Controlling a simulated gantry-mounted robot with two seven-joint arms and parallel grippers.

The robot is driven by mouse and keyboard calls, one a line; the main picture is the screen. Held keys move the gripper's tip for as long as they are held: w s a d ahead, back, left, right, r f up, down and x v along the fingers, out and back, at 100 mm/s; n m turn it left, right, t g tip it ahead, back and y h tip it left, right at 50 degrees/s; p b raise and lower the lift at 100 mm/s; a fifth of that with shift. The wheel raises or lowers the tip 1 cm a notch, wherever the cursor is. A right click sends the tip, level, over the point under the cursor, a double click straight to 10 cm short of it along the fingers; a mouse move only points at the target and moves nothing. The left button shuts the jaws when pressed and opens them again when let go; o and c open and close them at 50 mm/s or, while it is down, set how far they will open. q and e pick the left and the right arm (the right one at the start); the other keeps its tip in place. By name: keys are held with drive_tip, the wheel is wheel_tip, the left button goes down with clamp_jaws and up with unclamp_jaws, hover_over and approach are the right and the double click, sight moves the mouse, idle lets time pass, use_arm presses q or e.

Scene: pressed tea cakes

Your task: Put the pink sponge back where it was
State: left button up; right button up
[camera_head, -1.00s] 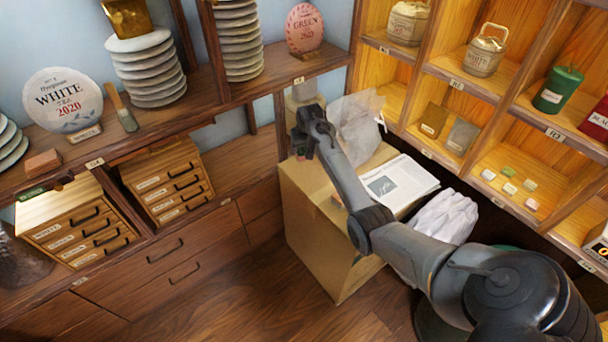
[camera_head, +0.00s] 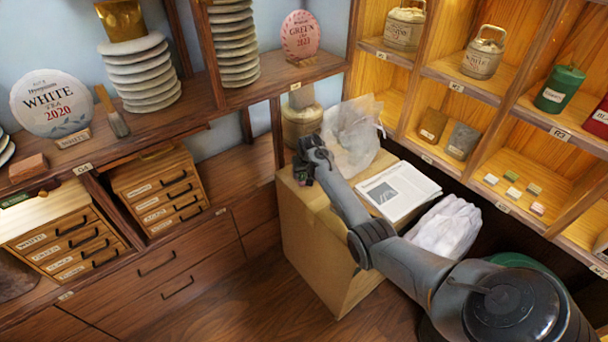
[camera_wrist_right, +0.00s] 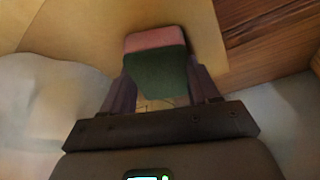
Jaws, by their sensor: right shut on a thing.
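A sponge (camera_wrist_right: 158,62) with a pink layer and a dark green layer is between the fingers of my right gripper (camera_wrist_right: 162,88) in the right wrist view. The fingers are shut on its sides. In the head view my right gripper (camera_head: 304,172) is at the back left part of the cardboard box (camera_head: 318,238), over or near its top. I cannot make out the sponge there, and cannot tell whether it touches the box. My left gripper is not in view.
On the box are a printed paper stack (camera_head: 398,190), white gloves (camera_head: 445,226) and a translucent bag (camera_head: 352,135). A wrapped jar (camera_head: 301,125) stands behind the gripper. Shelves with tea cakes (camera_head: 55,103) and small drawers (camera_head: 160,190) are left; lit cubbies (camera_head: 510,165) are right.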

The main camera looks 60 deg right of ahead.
idle(0.3)
drive_tip(key=o, duration=1)
drive_tip(key=shift+f, duration=0.1)
